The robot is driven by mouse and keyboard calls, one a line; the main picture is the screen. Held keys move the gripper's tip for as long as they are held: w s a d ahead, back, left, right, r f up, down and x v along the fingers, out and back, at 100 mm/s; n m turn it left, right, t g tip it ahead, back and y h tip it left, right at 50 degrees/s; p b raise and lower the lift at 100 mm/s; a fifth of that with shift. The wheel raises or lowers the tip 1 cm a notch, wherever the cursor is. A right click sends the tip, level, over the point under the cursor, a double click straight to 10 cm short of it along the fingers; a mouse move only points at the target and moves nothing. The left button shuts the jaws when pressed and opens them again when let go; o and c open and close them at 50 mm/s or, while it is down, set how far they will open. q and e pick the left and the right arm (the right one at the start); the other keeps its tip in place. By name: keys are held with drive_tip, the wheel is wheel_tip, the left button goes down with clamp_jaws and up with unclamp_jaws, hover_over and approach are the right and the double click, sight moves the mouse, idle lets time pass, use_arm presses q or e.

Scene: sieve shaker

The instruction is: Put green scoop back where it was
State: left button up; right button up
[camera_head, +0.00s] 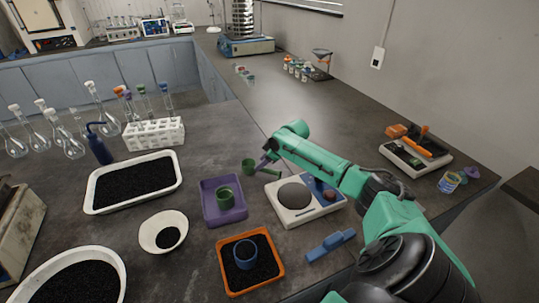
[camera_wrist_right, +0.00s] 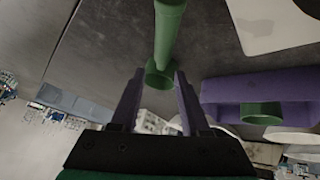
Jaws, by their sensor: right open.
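The green scoop (camera_head: 248,166) is at the middle of the bench, between the purple tray (camera_head: 208,208) and the white balance (camera_head: 299,214). Its handle points right. In the right wrist view the scoop (camera_wrist_right: 166,38) shows its long handle at the top and its round end near my fingertips. My right gripper (camera_head: 264,162) is right by the scoop, partly over it in the head view. Its two purple fingers (camera_wrist_right: 158,76) are apart, with the round end showing between their tips; I cannot tell whether they touch it. My left gripper is out of view.
A green cup (camera_head: 225,197) stands in the purple tray. An orange tray (camera_head: 279,270) holds black grains and a blue cup (camera_head: 246,254). A white bowl (camera_head: 148,222), a white grain tray (camera_head: 97,206) and a test-tube rack (camera_head: 153,137) stand left. Bare bench lies behind the scoop.

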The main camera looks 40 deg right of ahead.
drive_tip(key=v, duration=1)
drive_tip(key=shift+s+r, duration=0.15)
drive_tip(key=shift+r, duration=0.05)
